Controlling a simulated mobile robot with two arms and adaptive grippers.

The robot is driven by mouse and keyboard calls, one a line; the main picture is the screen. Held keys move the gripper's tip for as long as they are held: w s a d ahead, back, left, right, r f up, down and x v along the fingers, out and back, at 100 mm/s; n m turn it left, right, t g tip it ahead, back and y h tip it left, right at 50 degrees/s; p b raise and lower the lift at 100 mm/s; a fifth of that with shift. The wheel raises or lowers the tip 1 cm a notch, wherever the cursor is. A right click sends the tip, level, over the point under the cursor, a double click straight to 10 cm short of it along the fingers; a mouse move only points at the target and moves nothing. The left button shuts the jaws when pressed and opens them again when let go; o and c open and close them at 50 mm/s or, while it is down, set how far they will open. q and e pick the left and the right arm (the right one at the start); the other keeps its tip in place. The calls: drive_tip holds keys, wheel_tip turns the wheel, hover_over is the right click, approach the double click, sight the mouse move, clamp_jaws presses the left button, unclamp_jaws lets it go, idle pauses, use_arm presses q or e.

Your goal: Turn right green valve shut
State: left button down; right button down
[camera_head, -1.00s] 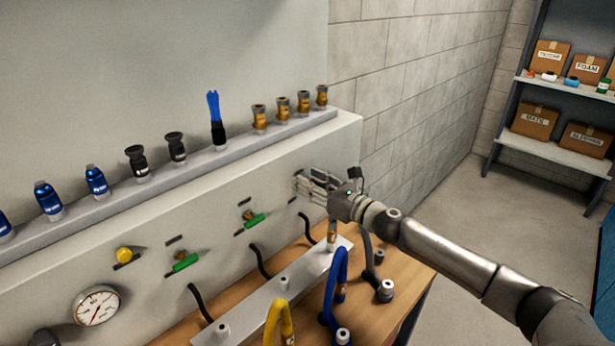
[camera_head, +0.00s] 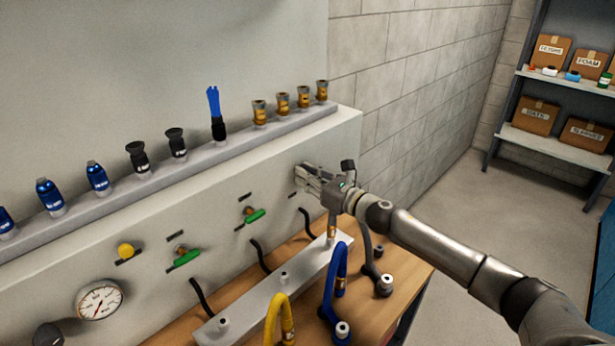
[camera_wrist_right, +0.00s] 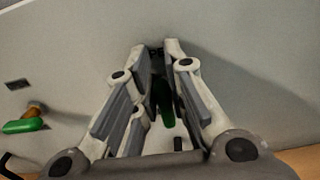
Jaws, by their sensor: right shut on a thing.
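My right gripper (camera_head: 303,178) is at the right end of the pale panel (camera_head: 215,225), with its fingertips at the panel face. In the right wrist view the right green valve's handle (camera_wrist_right: 164,98) shows between the fingers, and the gripper (camera_wrist_right: 157,48) is shut on it. The handle stands lengthwise between the fingers in that view. In the head view the gripper hides this valve. The middle green valve (camera_head: 256,216) and left green valve (camera_head: 186,258) are in plain view, apart from the gripper. My left gripper is not in view.
A ledge above holds blue, black and brass fittings (camera_head: 260,113). Below are a grey manifold bar (camera_head: 255,300), black hoses, and blue (camera_head: 329,290) and yellow hoses (camera_head: 271,318) on a wooden bench. A yellow knob (camera_head: 126,251) and gauge (camera_head: 99,299) sit left.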

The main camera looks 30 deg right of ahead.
drive_tip(key=shift+w+d+f+m+p, duration=0.15)
drive_tip(key=shift+d+f+m+p, duration=0.25)
drive_tip(key=shift+m, duration=2.55)
drive_tip(key=shift+w+d+f+m+p, duration=0.1)
drive_tip(key=shift+d+f+m+p, duration=0.3)
drive_tip(key=shift+m, duration=2.6)
drive_tip(key=shift+w+d+f+m+p, duration=0.15)
drive_tip(key=shift+d+f+m+p, duration=0.25)
drive_tip(key=shift+m, duration=2.55)
drive_tip(key=shift+f, duration=0.1)
drive_tip(key=c, duration=1.5)
unclamp_jaws()
drive_tip(key=shift+s+d, duration=0.1)
